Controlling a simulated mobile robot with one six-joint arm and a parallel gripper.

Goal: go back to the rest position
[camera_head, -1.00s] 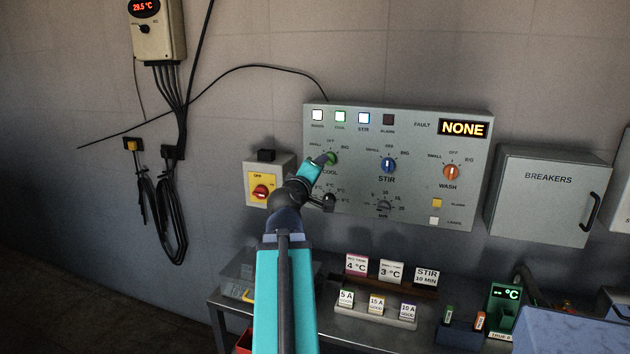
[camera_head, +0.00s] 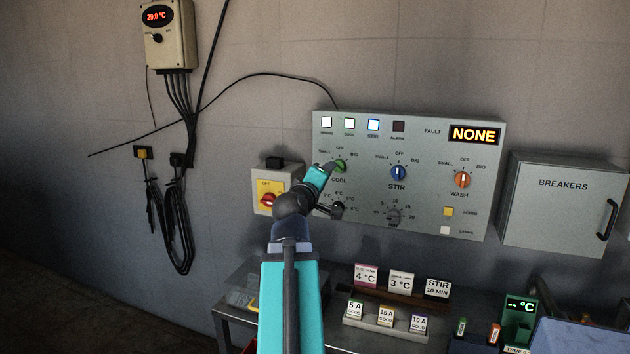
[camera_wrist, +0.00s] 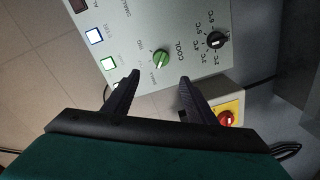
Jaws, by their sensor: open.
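My gripper (camera_wrist: 160,88) is open and empty in the wrist view, its two dark fingers apart in front of the grey control panel (camera_wrist: 130,25). The green COOL knob (camera_wrist: 161,59) shows beyond and between the fingertips, and I see no contact with it. In the head view my arm reaches up to the left part of the panel (camera_head: 440,215), close to the COOL knob (camera_head: 340,166). The fingers themselves are hard to make out there. The lamps at the panel's top left are lit, and the fault display (camera_head: 474,135) reads NONE.
A breakers cabinet (camera_head: 560,205) is on the right. Below stands a table with label cards (camera_head: 400,283) and a green thermometer (camera_head: 519,315). Cables (camera_head: 170,225) hang on the left wall.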

